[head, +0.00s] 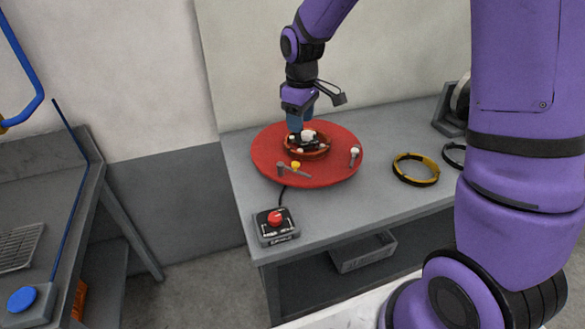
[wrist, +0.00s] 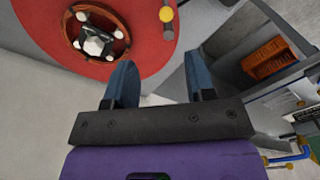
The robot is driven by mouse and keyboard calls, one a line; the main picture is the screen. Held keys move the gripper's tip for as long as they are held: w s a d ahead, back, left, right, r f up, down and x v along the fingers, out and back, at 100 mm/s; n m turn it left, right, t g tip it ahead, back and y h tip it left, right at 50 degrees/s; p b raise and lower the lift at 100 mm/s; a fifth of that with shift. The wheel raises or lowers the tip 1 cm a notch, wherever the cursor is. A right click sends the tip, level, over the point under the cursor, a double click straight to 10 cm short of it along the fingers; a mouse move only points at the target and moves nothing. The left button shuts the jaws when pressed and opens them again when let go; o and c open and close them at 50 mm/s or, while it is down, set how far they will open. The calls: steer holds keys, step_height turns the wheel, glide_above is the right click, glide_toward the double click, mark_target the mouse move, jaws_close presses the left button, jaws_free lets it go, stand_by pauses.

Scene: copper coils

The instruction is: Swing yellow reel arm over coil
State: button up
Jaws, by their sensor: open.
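The yellow reel arm is a short grey bar with a yellow knob (head: 295,165), lying near the front of the red round turntable (head: 330,176). Its knob also shows at the top of the wrist view (wrist: 165,14). The copper coil (head: 320,154) sits flat around a dark hub with a pale centre, in the middle of the turntable; the wrist view shows it at upper left (wrist: 78,43). The yellow-knob bar lies beside the coil, apart from it. My gripper (head: 300,121) is open and empty. In the head view its blue fingers overlap the coil's back edge.
A white-knobbed arm (head: 354,153) stands at the turntable's right. A yellow-and-black ring (head: 416,169) lies further right on the grey table (head: 229,160). A control box with a red button (head: 275,220) sits at the front left corner. Another bench (head: 40,165) stands left.

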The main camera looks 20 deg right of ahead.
mark_target(295, 163)
steer(key=f, duration=0.8)
steer(key=a+f, duration=0.1)
steer(key=f, duration=0.4)
steer(key=shift+w, duration=0.15)
jaws_close()
